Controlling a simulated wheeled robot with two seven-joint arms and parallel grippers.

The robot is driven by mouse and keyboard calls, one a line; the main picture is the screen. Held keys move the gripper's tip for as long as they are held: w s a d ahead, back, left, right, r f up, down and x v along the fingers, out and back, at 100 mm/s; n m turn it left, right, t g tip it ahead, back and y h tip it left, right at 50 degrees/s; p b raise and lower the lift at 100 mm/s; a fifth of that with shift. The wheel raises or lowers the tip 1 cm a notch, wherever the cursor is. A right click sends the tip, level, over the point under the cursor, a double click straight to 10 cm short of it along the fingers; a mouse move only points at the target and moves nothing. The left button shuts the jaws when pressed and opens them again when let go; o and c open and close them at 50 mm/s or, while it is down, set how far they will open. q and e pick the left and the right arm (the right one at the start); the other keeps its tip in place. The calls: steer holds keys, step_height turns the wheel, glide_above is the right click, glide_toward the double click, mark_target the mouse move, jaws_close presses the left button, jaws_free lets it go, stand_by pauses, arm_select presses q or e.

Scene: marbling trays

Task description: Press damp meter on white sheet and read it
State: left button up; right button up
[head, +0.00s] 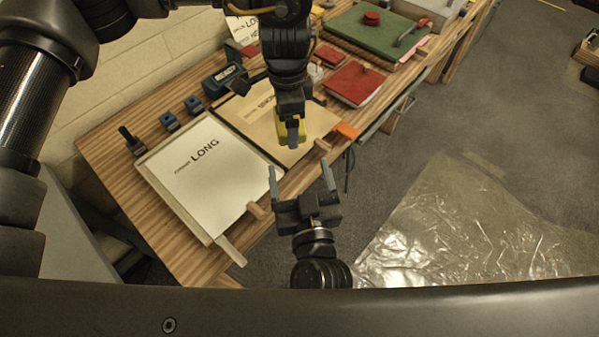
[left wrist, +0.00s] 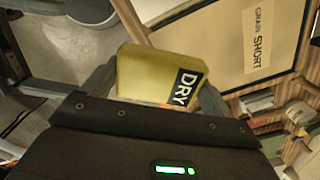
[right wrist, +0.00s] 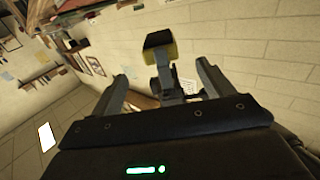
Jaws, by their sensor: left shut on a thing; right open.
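The white sheet (head: 205,165) is marked LONG and lies flat on a board at the near left of the bench. My left gripper (head: 291,140) is shut on the yellow damp meter (head: 279,131). In the head view it appears over the near right part of a tan sheet, right of the white sheet and apart from it. In the left wrist view the meter (left wrist: 150,75) shows DRY on a dark display. My right gripper (head: 300,177) is open and empty, nearer than the meter, by the bench's front edge. The meter also shows in the right wrist view (right wrist: 160,40).
The tan sheet (head: 262,108), marked SHORT in the left wrist view, lies beside the white one. Small blue blocks (head: 169,121) and a dark blue device (head: 224,80) stand behind. A red pad (head: 354,83) and green board (head: 377,34) lie farther right. Clear plastic (head: 450,235) covers the floor.

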mark_target(281, 131)
steer(key=w, duration=0.4)
steer(key=w+a, duration=0.1)
steer(key=w, duration=0.2)
steer(key=w+a, duration=0.1)
steer(key=w, duration=0.3)
steer(key=shift+w, duration=0.35)
steer(key=c, duration=1)
arm_select(q)
steer(key=o, duration=0.7)
arm_select(e)
steer(key=shift+c, duration=0.5)
